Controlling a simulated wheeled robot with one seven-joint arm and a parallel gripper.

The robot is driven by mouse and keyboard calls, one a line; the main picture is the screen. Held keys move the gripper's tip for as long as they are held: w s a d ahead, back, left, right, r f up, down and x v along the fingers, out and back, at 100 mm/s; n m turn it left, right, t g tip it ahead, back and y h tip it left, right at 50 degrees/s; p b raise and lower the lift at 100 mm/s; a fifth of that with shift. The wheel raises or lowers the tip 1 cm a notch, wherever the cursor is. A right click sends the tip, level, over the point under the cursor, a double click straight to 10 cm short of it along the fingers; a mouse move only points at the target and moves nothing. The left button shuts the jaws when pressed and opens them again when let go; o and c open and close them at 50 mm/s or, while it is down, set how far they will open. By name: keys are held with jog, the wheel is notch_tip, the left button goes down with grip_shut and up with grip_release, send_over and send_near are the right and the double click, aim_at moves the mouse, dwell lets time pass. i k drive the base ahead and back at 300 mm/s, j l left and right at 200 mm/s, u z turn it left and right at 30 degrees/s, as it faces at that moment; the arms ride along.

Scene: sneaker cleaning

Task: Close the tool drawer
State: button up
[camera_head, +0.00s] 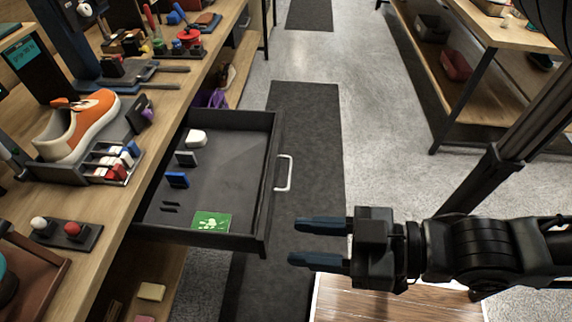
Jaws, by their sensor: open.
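The tool drawer (226,150) is black and stands pulled out from under the wooden workbench on the left. Its front faces right and carries a pale bar handle (283,173). Inside lie a white block (196,137), a dark grey block (186,158), a blue block (177,180) and a green card (210,222). My gripper (318,243) comes in from the right with two dark blue fingers apart and nothing between them. Its fingertips point left, below and to the right of the drawer front in the picture, apart from the handle.
The workbench (172,98) holds an orange and white sneaker (83,124), a rack of small blocks (111,163) and several tools. A dark floor mat (312,120) runs along the drawer side. A second bench (515,38) stands at right. The grey floor between is clear.

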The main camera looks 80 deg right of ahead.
aim_at(237, 173)
jog(key=k+z, duration=0.55)
jog(key=z, duration=0.25)
jog(key=i+j+z, duration=0.2)
jog(key=k+l, duration=0.05)
jog(key=k, duration=0.05)
